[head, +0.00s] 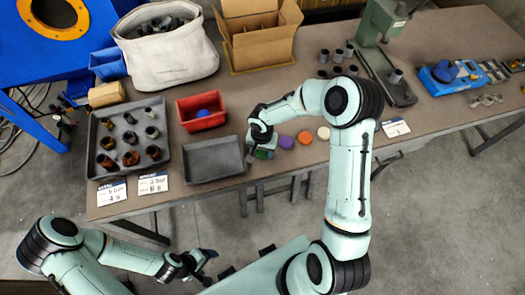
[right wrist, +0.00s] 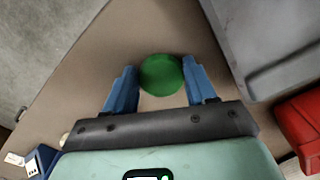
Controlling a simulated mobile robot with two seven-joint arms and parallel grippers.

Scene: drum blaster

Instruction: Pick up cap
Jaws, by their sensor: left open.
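A round green cap (right wrist: 161,75) lies on the brown table in the right wrist view, between the two blue fingers of my right gripper (right wrist: 164,82). The fingers are spread; a narrow gap shows on the left, while the cap's right edge looks very close to the right finger. In the head view the right gripper (head: 260,150) points down at the table's front part and mostly hides the green cap. A purple cap (head: 286,142), an orange cap (head: 304,137) and a white cap (head: 323,132) lie in a row to its right. My left gripper (head: 206,266) is open and empty, away from the table.
An empty grey tray (head: 213,160) lies just left of the right gripper. A dark tray (head: 93,160) with several cups is further left. A cardboard box (head: 262,62) and a green press (head: 377,22) stand behind.

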